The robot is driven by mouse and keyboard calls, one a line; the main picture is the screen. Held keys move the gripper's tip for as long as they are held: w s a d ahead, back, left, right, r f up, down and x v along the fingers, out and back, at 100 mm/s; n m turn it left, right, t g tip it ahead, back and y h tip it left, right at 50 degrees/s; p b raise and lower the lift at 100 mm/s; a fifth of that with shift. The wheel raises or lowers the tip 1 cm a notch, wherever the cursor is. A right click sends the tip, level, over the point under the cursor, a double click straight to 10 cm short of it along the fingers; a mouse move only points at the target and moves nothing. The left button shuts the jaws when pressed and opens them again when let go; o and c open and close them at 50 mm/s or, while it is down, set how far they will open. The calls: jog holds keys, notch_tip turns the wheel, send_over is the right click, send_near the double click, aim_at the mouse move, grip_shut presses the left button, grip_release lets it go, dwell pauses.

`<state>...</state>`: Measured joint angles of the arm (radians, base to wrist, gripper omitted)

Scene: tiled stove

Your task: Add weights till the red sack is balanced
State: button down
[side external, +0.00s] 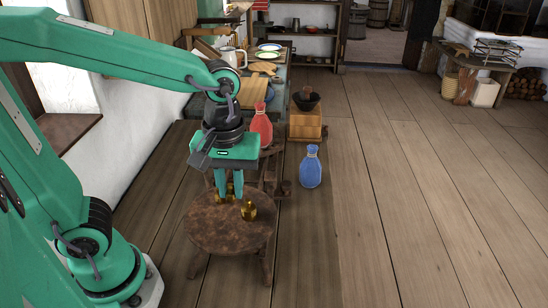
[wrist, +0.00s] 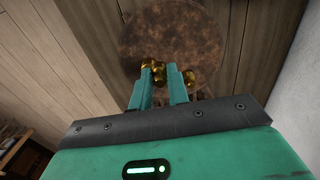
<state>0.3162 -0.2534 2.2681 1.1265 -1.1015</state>
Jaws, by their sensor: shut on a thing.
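My gripper (side external: 228,190) points down over a round brown stool (side external: 215,235). It is shut on a brass weight (wrist: 159,74), seen between the fingertips in the wrist view. I cannot tell whether this weight still touches the stool. Another brass weight (side external: 249,211) stands on the stool just right of the fingers. More brass shows close beside the fingers in the wrist view (wrist: 190,79). The red sack (side external: 261,127) is upright behind my gripper, its lower part near dark wooden parts (side external: 270,160). No balance is clearly made out; my gripper hides part of that area.
A blue sack (side external: 310,168) is to the right of the stool. A wooden box with a dark bowl-shaped top (side external: 306,122) stands behind it. A bench with a jug and plates (side external: 270,47) runs along the left wall. The floor at right is clear.

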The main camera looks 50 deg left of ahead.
send_over(213, 228)
jog(key=shift+r, duration=0.25)
jog(key=shift+f, duration=0.2)
jog(key=shift+f, duration=3.2)
jog(key=shift+f, duration=0.55)
jog(key=c, duration=1.3)
grip_release()
jog(key=shift+r, duration=3.9)
